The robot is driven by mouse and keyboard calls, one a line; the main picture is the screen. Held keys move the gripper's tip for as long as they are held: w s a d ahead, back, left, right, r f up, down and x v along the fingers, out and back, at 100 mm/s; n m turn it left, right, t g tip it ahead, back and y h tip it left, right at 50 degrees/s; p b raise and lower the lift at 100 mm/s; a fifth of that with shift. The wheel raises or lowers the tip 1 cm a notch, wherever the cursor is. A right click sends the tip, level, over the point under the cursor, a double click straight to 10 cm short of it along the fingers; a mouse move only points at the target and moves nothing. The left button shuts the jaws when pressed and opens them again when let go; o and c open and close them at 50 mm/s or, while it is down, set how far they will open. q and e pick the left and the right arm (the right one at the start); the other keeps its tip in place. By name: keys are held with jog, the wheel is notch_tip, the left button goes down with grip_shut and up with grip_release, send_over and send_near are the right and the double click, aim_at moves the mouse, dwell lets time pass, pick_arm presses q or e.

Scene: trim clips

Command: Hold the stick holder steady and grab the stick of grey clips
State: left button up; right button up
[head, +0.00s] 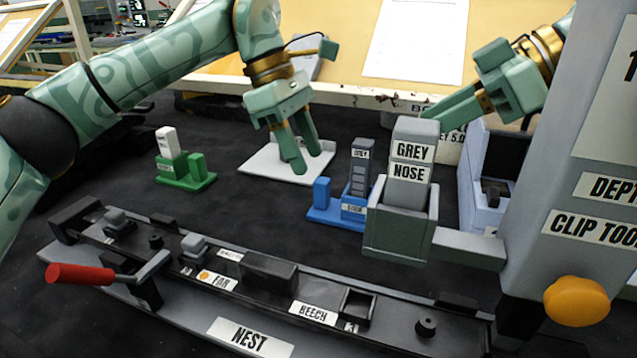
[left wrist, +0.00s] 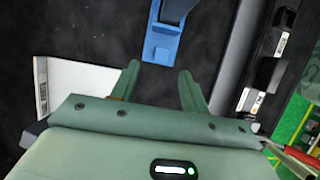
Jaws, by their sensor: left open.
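A blue stick holder (head: 328,210) stands on the dark mat, and a dark grey stick of clips (head: 359,165) is upright in it. My left gripper (head: 310,172) points down, open and empty, behind and left of the holder. In the left wrist view the blue holder (left wrist: 160,45) lies just beyond the two spread fingers (left wrist: 158,80), apart from them. My right gripper (head: 432,115) is at the upper right, behind the grey box labelled GREY NOSE. Its fingers overlap and are partly hidden, so I cannot tell their opening.
A green holder (head: 190,178) with a white stick stands at the left. A white plate (head: 262,162) lies by my left gripper. The grey GREY NOSE box (head: 400,225) stands close right of the blue holder. A long nest fixture (head: 250,338) with a red-handled clamp crosses the front.

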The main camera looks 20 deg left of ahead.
aim_at(320, 189)
pick_arm(q)
jog(key=x, duration=0.7)
jog(key=shift+d+f, duration=0.1)
jog(key=shift+f, duration=0.1)
